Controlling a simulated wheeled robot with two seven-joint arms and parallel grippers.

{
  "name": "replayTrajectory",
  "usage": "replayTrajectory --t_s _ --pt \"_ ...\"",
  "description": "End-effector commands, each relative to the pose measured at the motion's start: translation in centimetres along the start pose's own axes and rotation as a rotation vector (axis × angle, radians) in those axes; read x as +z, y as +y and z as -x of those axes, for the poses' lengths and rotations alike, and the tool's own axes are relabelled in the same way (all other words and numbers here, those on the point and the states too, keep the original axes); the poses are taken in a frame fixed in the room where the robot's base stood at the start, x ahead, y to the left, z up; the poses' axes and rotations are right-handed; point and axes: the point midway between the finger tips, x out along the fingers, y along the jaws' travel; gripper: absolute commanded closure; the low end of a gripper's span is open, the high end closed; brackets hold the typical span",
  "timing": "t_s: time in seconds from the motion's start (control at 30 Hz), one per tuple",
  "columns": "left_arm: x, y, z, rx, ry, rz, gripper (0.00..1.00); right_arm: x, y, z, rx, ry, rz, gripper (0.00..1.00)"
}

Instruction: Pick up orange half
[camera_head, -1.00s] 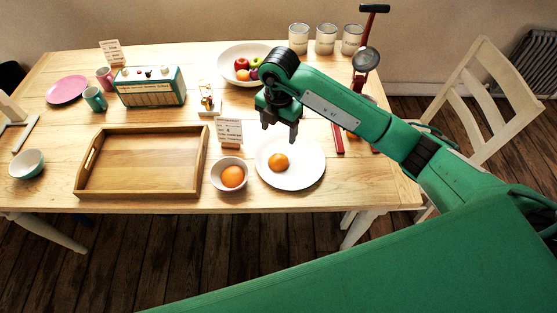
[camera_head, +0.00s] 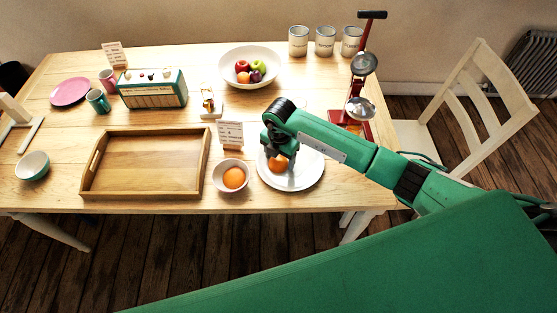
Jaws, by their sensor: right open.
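The orange half (camera_head: 277,165) lies on a white plate (camera_head: 305,180) near the front edge of the table. My right gripper (camera_head: 281,153) is open and low over the plate, pointing down at the orange half. Its fingers partly cover the fruit, and I cannot tell whether they touch it. A whole-looking orange (camera_head: 234,178) sits in a small white bowl (camera_head: 231,188) just left of the plate. My left gripper is not in view.
A wooden tray (camera_head: 142,191) lies left of the bowl. A small sign (camera_head: 231,134) stands behind it. A red juicer press (camera_head: 361,85) stands behind my right arm. A fruit bowl (camera_head: 228,77), radio (camera_head: 152,92) and tins (camera_head: 325,42) are farther back.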

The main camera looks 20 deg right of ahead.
Motion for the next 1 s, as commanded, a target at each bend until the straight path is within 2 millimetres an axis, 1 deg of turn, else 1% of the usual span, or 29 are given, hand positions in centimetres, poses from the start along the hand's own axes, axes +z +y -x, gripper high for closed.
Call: replayTrajectory --t_s 0.23,0.27,0.33,0.37,0.77,0.87,0.97,1.0 --pt "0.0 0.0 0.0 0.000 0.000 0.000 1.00 0.0 0.0 -0.2 0.001 0.000 0.000 0.31" --pt "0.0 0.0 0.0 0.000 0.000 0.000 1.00 0.0 0.0 -0.2 0.001 0.000 0.000 0.35" --pt "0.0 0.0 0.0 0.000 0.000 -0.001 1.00 0.0 0.0 -0.2 0.001 0.000 0.000 0.49" --pt "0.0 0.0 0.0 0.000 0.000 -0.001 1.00 0.0 0.0 -0.2 0.001 0.000 0.000 0.51" --pt "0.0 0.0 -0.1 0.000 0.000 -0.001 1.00 0.1 0.0 0.1 0.002 -0.001 0.000 0.52" --pt "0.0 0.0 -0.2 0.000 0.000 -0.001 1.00 0.1 0.1 0.7 0.004 -0.001 0.001 0.52" --pt "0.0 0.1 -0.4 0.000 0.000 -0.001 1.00 0.1 0.1 2.0 0.004 -0.001 0.001 0.52" --pt "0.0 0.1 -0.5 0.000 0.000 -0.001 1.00 0.1 0.1 2.7 0.005 -0.002 0.001 0.52"
